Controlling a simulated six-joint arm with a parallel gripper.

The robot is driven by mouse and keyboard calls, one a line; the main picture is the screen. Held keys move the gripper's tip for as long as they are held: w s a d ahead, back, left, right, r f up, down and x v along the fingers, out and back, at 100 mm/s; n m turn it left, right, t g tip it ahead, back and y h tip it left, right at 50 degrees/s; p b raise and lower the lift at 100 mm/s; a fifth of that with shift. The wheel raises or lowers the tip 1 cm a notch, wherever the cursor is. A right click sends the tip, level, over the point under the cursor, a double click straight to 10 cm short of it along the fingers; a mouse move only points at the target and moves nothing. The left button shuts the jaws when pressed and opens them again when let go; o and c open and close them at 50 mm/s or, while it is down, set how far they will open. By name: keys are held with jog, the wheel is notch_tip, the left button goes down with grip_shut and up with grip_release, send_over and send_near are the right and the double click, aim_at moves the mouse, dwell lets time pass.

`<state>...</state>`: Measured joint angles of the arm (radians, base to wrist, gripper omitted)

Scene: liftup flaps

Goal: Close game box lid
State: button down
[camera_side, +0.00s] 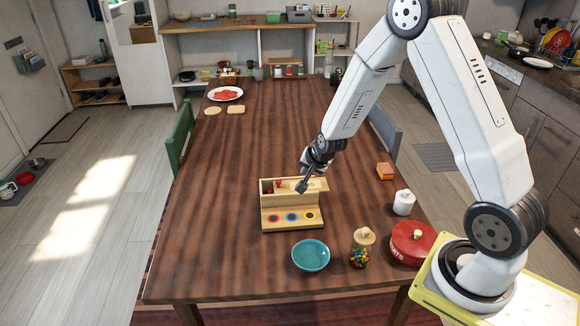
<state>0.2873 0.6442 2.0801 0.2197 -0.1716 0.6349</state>
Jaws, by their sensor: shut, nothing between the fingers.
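The wooden game box (291,218) stands on the table, right of the middle. Its front face carries a red, a blue and a yellow ring. Its upper compartment (268,188) is partly open at the left, with small red pieces inside. A pale lid panel (315,184) shows at the top right of the box, partly hidden by my gripper; its exact angle is hard to tell. My gripper (301,190) is shut and empty, with its tips at the top of the box by the lid panel. I cannot tell whether they touch.
A teal bowl (311,256), a candy jar (361,249), a red round tin (410,243) and a white lidded pot (403,203) stand near the front right. An orange block (385,171) lies behind them. The table left of the box is clear.

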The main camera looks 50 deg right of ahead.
jog(key=shift+s+a+r, duration=0.1)
jog(key=shift+s+r, duration=0.15)
jog(key=shift+r, duration=0.1)
jog(key=w+d+m+y, duration=0.1)
jog(key=d+m+y, duration=0.6)
jog(key=m, duration=0.8)
jog(key=shift+d+f, duration=0.4)
jog(key=shift+d, duration=0.55)
jog(key=shift+f, duration=0.1)
